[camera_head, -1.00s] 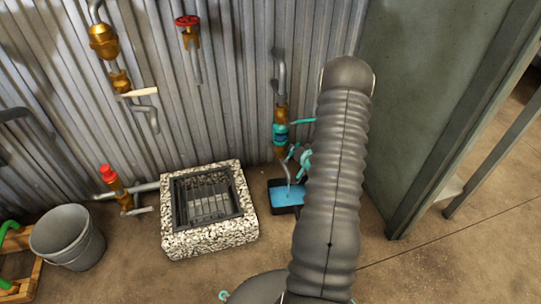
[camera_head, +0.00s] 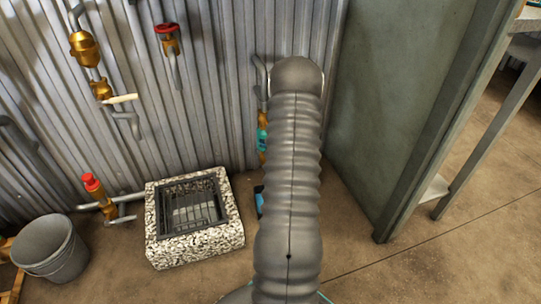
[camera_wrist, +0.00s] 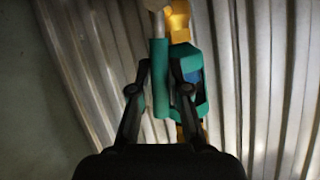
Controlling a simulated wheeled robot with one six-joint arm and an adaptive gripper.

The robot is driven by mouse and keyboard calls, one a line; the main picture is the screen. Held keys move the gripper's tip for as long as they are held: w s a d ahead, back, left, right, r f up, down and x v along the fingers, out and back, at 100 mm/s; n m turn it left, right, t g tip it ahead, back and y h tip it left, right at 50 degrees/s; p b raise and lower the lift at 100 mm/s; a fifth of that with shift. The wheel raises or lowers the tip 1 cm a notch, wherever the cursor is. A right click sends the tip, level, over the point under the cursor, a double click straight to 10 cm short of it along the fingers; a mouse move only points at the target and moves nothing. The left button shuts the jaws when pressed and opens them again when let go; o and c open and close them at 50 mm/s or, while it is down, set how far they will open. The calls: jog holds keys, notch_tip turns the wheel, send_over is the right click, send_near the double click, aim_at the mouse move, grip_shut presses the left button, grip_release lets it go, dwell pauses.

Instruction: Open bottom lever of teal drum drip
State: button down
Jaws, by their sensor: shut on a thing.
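In the wrist view, my gripper (camera_wrist: 162,80) has its two black fingers closed around a teal lever (camera_wrist: 160,55), a straight bar next to the valve. The teal valve body (camera_wrist: 201,110) with a blue part stands just right of the fingers, with brass fitting (camera_wrist: 180,22) above it. In the head view, the teal and brass valve (camera_head: 262,135) on the wall pipe shows only as a sliver left of my arm. My arm hides the gripper, the lever and most of the valve there. A sliver of the blue-water tray (camera_head: 259,201) shows below.
A stone-edged drain with a grate (camera_head: 196,240) stands left of my arm. Red-handled valves (camera_head: 166,29) and a grey bucket (camera_head: 50,250) are further left. A grey-green panel (camera_head: 390,110) stands close on the right. Corrugated wall is behind; floor in front is open.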

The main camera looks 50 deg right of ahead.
jog(key=shift+d, duration=0.1)
jog(key=c, duration=1.1)
grip_release()
jog(key=v, duration=1.2)
